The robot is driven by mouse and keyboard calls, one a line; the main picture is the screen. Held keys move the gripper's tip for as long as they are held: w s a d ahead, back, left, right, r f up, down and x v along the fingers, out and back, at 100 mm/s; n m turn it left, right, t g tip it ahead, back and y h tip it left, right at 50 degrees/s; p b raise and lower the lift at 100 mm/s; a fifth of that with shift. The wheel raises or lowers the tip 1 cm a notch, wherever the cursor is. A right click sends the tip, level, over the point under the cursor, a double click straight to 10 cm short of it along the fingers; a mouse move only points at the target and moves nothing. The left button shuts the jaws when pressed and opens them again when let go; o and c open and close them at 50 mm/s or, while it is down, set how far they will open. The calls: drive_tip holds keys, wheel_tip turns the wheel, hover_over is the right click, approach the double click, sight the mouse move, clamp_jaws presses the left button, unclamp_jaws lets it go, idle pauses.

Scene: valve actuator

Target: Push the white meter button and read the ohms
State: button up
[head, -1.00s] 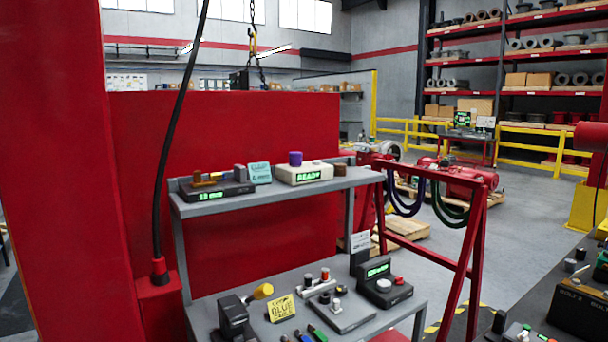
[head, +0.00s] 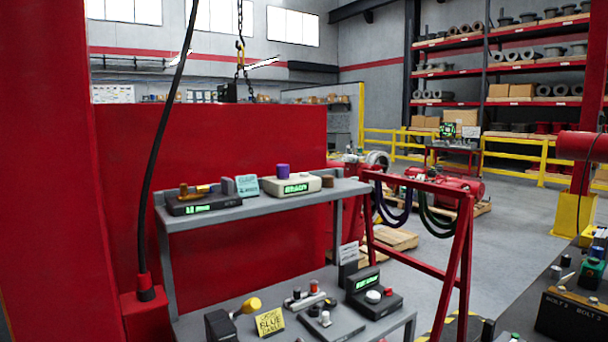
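A dark meter (head: 385,303) with a lit green display (head: 367,283) stands at the right end of the lower shelf of a grey bench. The text on the display is too small to read surely, and I see no clear ohms figure. Nothing touches the button. My gripper is not in view.
The upper shelf (head: 240,213) holds a cream device (head: 290,189) with a purple knob and a dark gauge (head: 203,205). A yellow note (head: 269,321) stands on the lower shelf. A red frame (head: 462,250) is right of the bench; another dark bench is at far right.

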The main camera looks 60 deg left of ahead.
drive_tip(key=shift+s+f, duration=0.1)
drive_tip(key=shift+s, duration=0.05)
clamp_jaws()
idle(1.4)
